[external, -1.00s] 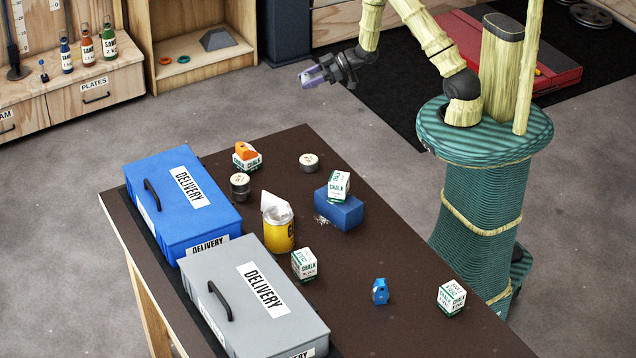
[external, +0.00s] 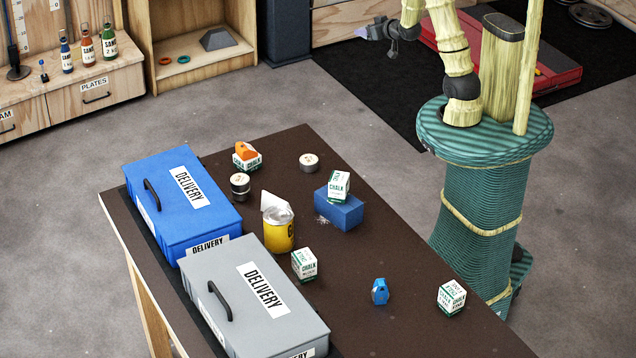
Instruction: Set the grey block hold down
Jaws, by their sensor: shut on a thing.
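My gripper (external: 374,31) is raised at the top of the external view, left of my column and well away from the table. It is shut on a small bluish-grey thing (external: 362,32), which fits the grey block hold. The held thing is tiny here and partly covered by the jaws, so its shape is not clear. Nothing shows in contact beneath it.
The brown table (external: 400,255) carries a blue delivery box (external: 165,180), a grey delivery box (external: 225,270), chalk boxes, tins, a yellow tub (external: 279,236) and a blue block (external: 342,212). A grey wedge (external: 217,39) sits in the wooden shelf. The table's right part has bare room.

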